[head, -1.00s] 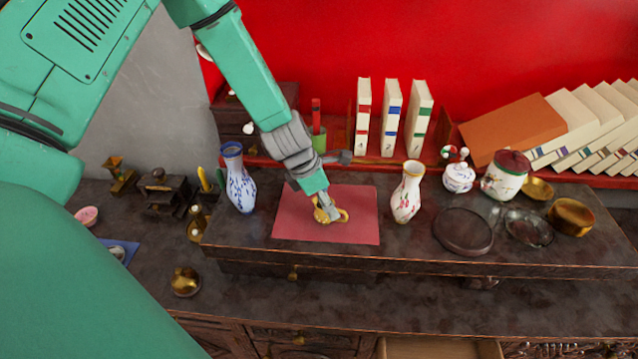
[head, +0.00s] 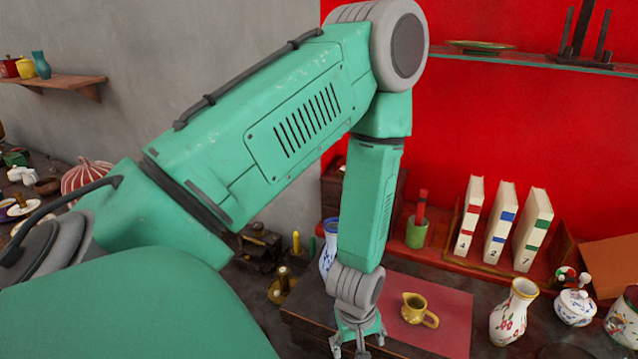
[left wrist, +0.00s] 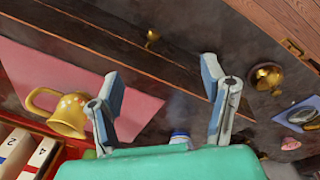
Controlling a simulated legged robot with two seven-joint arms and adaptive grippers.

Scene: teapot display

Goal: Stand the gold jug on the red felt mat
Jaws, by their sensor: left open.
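The gold jug (head: 412,310) stands upright on the red felt mat (head: 452,312) in the head view, its handle to the right. My left gripper (head: 358,346) is open and empty, to the left of the jug and apart from it. In the left wrist view the jug (left wrist: 70,114) is at the left, on the mat (left wrist: 85,75), outside the spread fingers of my left gripper (left wrist: 162,80). One finger partly overlaps the jug's edge in that view. My right gripper is not in view.
A blue-and-white vase (head: 328,245) stands close behind my left forearm. A flowered white vase (head: 513,312) stands right of the mat.

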